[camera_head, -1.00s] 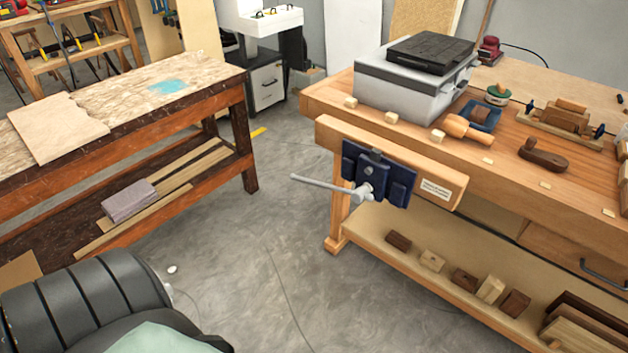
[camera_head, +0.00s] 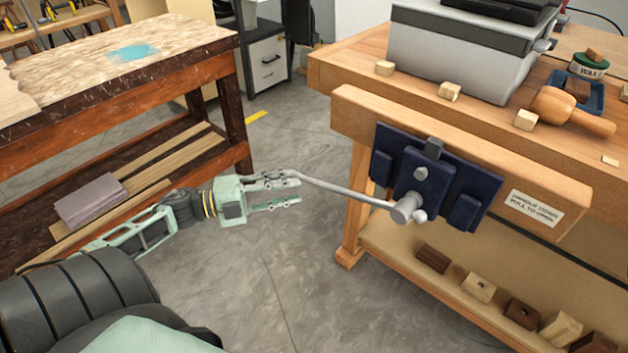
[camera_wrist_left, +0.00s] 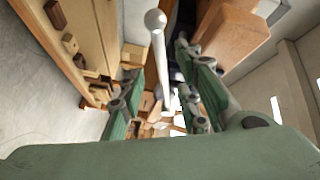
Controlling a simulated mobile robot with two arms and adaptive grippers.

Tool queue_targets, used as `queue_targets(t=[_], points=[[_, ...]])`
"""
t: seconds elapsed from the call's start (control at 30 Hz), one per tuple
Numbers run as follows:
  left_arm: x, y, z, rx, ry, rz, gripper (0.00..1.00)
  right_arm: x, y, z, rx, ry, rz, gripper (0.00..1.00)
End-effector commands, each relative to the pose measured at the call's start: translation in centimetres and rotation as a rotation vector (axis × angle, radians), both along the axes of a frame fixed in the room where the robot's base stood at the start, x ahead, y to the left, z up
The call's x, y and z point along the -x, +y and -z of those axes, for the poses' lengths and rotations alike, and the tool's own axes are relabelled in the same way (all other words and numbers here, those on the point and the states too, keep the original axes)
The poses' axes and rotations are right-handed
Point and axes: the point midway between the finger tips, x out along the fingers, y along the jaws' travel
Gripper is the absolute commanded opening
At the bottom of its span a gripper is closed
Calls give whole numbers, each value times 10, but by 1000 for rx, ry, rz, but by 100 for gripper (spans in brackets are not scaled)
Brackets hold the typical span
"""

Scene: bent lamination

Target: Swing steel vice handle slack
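The steel vice handle (camera_head: 345,190) is a straight grey bar running left, slightly upward, from the hub of the dark blue vice (camera_head: 420,180) on the workbench's front. My left gripper (camera_head: 297,188) is at the handle's free end in the head view. In the left wrist view, the handle (camera_wrist_left: 161,62) with its ball end lies between the two green fingers (camera_wrist_left: 157,108). Gaps show on both sides of the bar, so the gripper looks open around it; contact cannot be made out. My right gripper is not in view.
A label (camera_head: 534,208) on the vice's wooden jaw reads "HANDLE DOWN PULL TO OPEN". The workbench (camera_head: 335,72) carries a grey machine and small blocks; more blocks lie on its lower shelf. A second bench (camera_head: 190,75) stands left.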

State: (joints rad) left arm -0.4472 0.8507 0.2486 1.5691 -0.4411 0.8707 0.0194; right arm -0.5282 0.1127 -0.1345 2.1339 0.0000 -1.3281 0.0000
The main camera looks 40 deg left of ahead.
Motion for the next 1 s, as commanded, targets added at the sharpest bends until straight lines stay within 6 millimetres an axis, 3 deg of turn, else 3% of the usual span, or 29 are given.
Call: queue_targets(t=[0.5,0.87,1.0], points=[[-54,-44,-2,1,-5,3,31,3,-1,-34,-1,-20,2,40],[-60,-48,-1,1,-1,2,31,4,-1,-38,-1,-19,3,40],[-60,-48,-1,1,-1,1,21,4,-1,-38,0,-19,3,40]])
